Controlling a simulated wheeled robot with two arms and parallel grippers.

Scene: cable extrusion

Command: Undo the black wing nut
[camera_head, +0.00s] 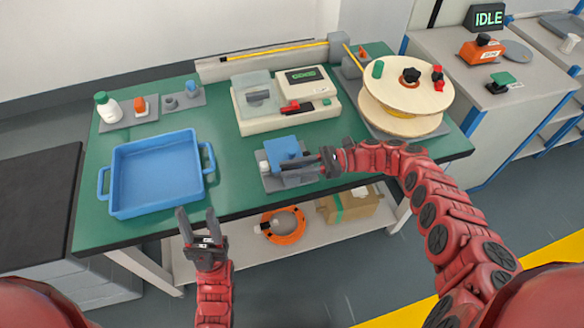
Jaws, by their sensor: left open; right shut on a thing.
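What looks like the black wing nut (411,74) sits on the hub of the pale wooden cable reel (398,92) at the back right. The reel face also carries a green handle and a red piece. My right gripper (286,166) is well left of the reel, at the blue fixture (283,150) at the table's front middle. Its fingers are shut at the fixture's front side; the exact part gripped is too small to make out. My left gripper (195,226) is open and empty, in front of the table's edge below the blue tray.
A blue tray (157,178) stands empty at the left. A white machine (285,104) with a screen stands at the back middle. A white bottle (107,107) and small parts sit at the back left. An orange cable coil (281,238) and a cardboard box (350,205) lie on the shelf below.

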